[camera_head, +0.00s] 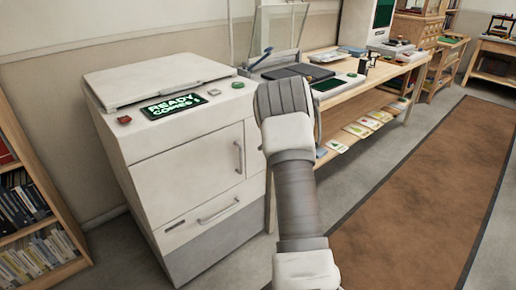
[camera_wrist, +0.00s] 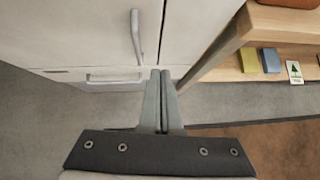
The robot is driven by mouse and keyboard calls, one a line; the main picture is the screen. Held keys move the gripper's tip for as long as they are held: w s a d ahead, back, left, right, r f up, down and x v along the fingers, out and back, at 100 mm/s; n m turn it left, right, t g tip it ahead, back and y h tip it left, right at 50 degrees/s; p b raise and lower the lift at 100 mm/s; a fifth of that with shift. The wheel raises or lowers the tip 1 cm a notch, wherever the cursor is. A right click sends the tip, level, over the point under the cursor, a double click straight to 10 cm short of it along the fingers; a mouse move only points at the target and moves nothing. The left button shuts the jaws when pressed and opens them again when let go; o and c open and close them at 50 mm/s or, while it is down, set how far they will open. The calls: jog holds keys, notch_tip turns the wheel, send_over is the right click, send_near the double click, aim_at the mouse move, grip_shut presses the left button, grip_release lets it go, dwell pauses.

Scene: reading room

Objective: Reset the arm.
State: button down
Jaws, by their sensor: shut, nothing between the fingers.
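My arm (camera_head: 297,200) reaches up and forward in the head view, in front of the gap between the copier and the work table. My gripper's fingertips are hidden in the head view. In the wrist view my gripper (camera_wrist: 160,75) points away from the camera, its two grey fingers together and empty. The fingers appear in front of the lower part of the white copier (camera_head: 190,160), near a drawer handle (camera_wrist: 115,78) and a vertical door handle (camera_wrist: 137,36). I cannot tell whether the fingertips touch anything.
The copier's screen (camera_head: 174,106) reads "READY", with a red button (camera_head: 124,120) beside it. A wooden work table (camera_head: 345,97) with a lower shelf of cards stands to the right. A bookshelf (camera_head: 62,240) is at left. The brown rug (camera_head: 425,200) is clear.

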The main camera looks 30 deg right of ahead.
jog(key=shift+s+r, duration=0.3)
